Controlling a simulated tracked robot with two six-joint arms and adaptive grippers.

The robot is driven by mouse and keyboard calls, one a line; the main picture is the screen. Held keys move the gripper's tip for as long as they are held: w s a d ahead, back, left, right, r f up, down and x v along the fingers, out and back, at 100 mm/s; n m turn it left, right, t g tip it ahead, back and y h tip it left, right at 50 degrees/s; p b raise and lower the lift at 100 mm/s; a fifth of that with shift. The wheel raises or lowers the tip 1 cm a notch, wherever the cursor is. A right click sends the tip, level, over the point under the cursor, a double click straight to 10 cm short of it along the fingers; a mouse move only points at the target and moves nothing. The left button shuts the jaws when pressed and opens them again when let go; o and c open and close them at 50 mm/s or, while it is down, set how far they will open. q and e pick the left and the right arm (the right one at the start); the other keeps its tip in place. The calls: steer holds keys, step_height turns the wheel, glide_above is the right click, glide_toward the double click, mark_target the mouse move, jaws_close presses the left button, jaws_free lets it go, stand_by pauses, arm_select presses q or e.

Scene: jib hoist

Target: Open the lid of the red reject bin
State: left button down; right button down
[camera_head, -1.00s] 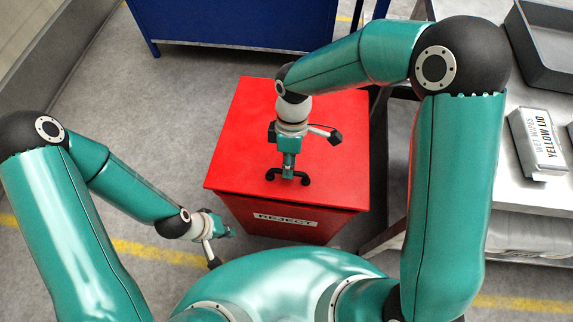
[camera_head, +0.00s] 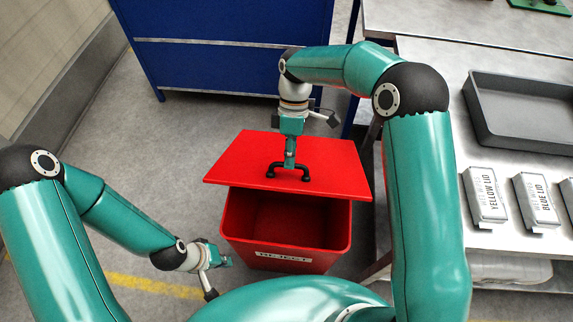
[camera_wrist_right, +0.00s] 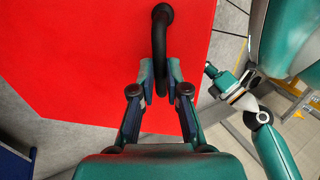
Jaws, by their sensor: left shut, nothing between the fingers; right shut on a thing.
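The red reject bin (camera_head: 285,222) stands on the floor in the middle of the head view, with a REJECT label on its front. Its red lid (camera_head: 330,165) is raised at the front and tilted, and the dark inside of the bin shows below it. My right gripper (camera_head: 290,164) is shut on the lid's black handle (camera_head: 303,174). In the right wrist view the handle (camera_wrist_right: 160,40) runs between the fingers (camera_wrist_right: 160,85). My left gripper (camera_head: 222,258) is shut and empty, low at the front left of the bin, apart from it.
A blue cabinet (camera_head: 230,60) stands behind the bin. To the right is a metal table (camera_head: 440,75) with a grey tray (camera_head: 525,110) and labelled packs, one marked YELLOW LID (camera_head: 485,195). Grey floor (camera_head: 170,150) is free left of the bin.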

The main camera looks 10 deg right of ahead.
steer(key=shift+w+d+f, duration=0.1)
steer(key=shift+w+d, duration=0.2)
steer(key=shift+w, duration=0.2)
steer(key=c, duration=1.4)
jaws_free()
steer(key=shift+o, duration=1.1)
steer(key=shift+w+f, duration=0.2)
steer(key=shift+w, duration=0.05)
steer(key=shift+s+r, duration=0.1)
steer(key=shift+a+r, duration=0.1)
steer(key=shift+r, duration=0.05)
steer(key=v, duration=1.1)
steer(key=shift+r, duration=0.25)
